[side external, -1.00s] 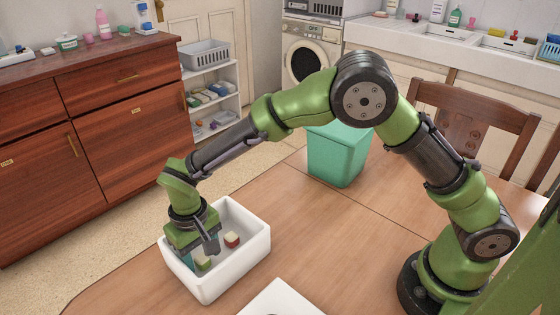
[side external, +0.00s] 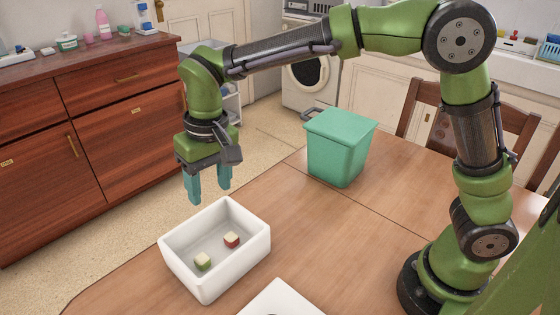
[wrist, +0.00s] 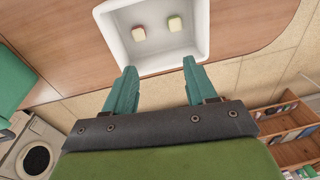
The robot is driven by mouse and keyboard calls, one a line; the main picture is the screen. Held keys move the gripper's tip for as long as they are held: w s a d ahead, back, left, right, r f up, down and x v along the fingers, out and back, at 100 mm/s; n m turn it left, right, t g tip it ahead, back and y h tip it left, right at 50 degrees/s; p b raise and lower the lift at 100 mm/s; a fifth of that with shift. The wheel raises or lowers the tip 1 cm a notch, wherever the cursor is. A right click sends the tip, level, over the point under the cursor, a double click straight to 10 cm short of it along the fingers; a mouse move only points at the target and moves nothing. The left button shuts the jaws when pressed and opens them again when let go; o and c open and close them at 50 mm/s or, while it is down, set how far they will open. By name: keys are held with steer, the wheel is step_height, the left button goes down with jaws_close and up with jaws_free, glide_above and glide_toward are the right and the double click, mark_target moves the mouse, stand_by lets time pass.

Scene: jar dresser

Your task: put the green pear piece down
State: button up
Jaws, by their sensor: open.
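The green pear piece (side external: 203,261) lies on the floor of the white bin (side external: 253,261), toward its near left side. It is a small cube with a pale top and green sides. In the wrist view the green pear piece (wrist: 174,24) lies in the upper part of the bin (wrist: 202,46). My gripper (side external: 209,198) is above the bin's far left edge with its teal fingers pointing down. The fingers are apart with nothing between them. In the wrist view the gripper (wrist: 155,78) also shows open and empty.
A small red and cream cube (side external: 232,240) lies in the bin beside the pear piece, apart from it. A teal lidded container (side external: 338,150) stands farther back on the wooden table (side external: 310,232). A white object (side external: 283,300) is cut off at the front edge. Table between is clear.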

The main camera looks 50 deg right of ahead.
steer(key=s+d+r+m+t+y, duration=0.1)
steer(key=s+d+r+t, duration=0.1)
steer(key=s+d+r, duration=0.35)
steer(key=s+d+r+m+t, duration=0.1)
steer(key=s+d+r, duration=0.15)
steer(key=d, duration=0.55)
steer(key=s+d+f+m+t, duration=0.1)
steer(key=s+d+f+t, duration=0.1)
steer(key=s+d, duration=0.4)
steer(key=shift+s+f+t, duration=0.35)
steer(key=shift+s+t, duration=0.35)
steer(key=shift+s, duration=0.4)
